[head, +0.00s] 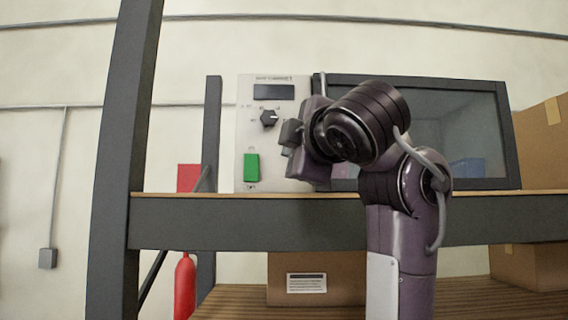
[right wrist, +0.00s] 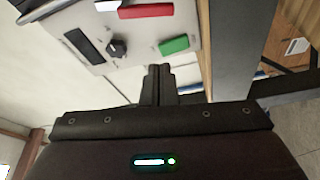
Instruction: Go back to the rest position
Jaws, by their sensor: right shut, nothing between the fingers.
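My right gripper (head: 290,135) is in front of the pale control panel of a machine on the shelf. In the right wrist view its two dark fingers (right wrist: 158,72) are closed together with nothing between them. The panel (head: 243,125) carries a dark display (head: 274,92), a black knob (head: 269,118) and a green switch (head: 251,167). The knob (right wrist: 117,48) and the green switch (right wrist: 174,45) also show in the right wrist view, beyond the fingertips, with a red bar (right wrist: 146,11). My right arm hides part of the panel's right side. My left gripper is not in view.
The machine's dark-framed glass window (head: 455,130) is right of the panel. A grey shelf beam (head: 240,225) and upright (head: 125,150) frame the front. Cardboard boxes (head: 543,140) stand at right, another box (head: 316,275) below. A red extinguisher (head: 185,285) is at lower left.

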